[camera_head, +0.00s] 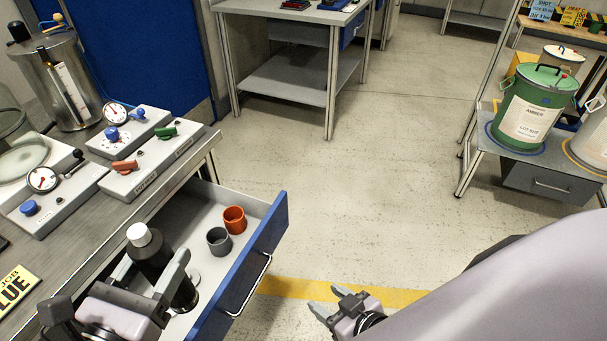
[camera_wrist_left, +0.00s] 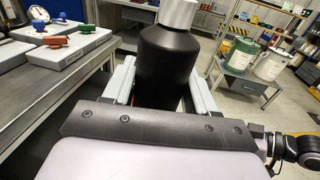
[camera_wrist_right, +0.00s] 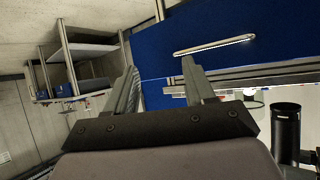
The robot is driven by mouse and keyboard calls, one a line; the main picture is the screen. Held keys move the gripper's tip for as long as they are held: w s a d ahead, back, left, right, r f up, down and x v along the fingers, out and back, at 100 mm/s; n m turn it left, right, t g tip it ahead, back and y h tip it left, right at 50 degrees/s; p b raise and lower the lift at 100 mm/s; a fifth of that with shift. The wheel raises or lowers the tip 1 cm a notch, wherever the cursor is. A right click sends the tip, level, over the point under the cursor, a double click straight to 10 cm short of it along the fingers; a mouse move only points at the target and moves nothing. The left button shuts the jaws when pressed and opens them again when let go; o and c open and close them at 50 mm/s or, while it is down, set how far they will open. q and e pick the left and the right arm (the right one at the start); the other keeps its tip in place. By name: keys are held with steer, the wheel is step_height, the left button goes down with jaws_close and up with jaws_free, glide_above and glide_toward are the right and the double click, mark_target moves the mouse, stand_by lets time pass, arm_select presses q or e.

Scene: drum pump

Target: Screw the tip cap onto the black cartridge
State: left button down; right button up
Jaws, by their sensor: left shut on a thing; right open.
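The black cartridge (camera_head: 151,257) is held nearly upright above the open drawer. My left gripper (camera_head: 152,276) is shut on its body, one finger on each side; the cartridge also shows in the left wrist view (camera_wrist_left: 167,66). A white cap-like piece (camera_head: 139,234) sits on its top end, also seen in the left wrist view (camera_wrist_left: 179,13). I cannot tell whether this is the tip cap or how tightly it sits. My right gripper (camera_head: 329,303) is open and empty, right of the drawer front. The cartridge's lower part shows in the right wrist view (camera_wrist_right: 286,132).
The drawer (camera_head: 262,207) stands open with an orange cup (camera_head: 234,220) and a grey cup (camera_head: 219,241) inside. The bench left of it carries panels with gauges and knobs (camera_head: 131,167). A green drum (camera_head: 536,105) stands on a shelf at right. The middle floor is clear.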

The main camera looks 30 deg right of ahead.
arm_select(q)
steer(key=shift+r, duration=0.1)
arm_select(e)
steer(key=shift+s+d+f+g, duration=0.25)
steer(key=shift+s+f, duration=0.1)
steer(key=shift+s, duration=0.25)
steer(key=shift+s+d+f+g, duration=0.25)
steer(key=shift+s+f, duration=0.1)
steer(key=shift+s, duration=0.2)
